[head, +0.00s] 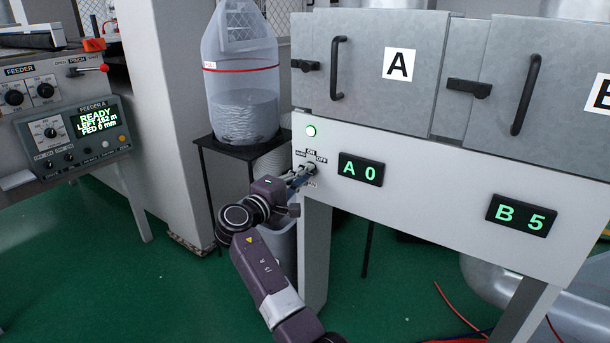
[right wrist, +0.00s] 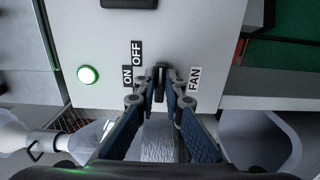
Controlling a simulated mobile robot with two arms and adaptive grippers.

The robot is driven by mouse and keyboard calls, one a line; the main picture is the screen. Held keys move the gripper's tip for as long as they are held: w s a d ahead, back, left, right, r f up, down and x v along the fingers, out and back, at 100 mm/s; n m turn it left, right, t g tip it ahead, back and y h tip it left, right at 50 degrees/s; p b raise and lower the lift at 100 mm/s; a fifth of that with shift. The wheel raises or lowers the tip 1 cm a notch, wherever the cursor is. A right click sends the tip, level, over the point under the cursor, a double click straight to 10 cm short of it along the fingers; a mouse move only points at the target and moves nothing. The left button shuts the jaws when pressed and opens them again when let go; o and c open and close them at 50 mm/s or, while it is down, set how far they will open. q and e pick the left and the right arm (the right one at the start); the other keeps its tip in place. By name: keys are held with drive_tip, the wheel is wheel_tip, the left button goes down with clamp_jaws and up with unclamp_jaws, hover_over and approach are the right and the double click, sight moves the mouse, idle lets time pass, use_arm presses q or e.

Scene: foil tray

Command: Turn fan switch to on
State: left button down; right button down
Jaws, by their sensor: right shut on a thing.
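The fan switch (right wrist: 160,82) is a small dark part on the white front panel, beside the ON, OFF and FAN labels. My right gripper (head: 303,172) reaches the panel just below the ON and OFF labels in the head view. In the right wrist view the fingertips (right wrist: 161,88) are closed around the switch at the panel. The fingers hide much of the switch, so I cannot tell which label it points to. A round green lamp (head: 311,131) is lit above the switch and also shows in the right wrist view (right wrist: 88,75). My left gripper is not in view.
Displays A 0 (head: 361,169) and B 5 (head: 520,215) sit right of the switch. Door A (head: 372,75) is shut above. A large clear jug (head: 240,80) stands on a black stand at left. A feeder box (head: 75,137) stands further left. Green floor lies below.

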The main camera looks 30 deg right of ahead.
drive_tip(key=shift+f, duration=0.15)
drive_tip(key=c, duration=2)
unclamp_jaws()
drive_tip(key=v, duration=1.2)
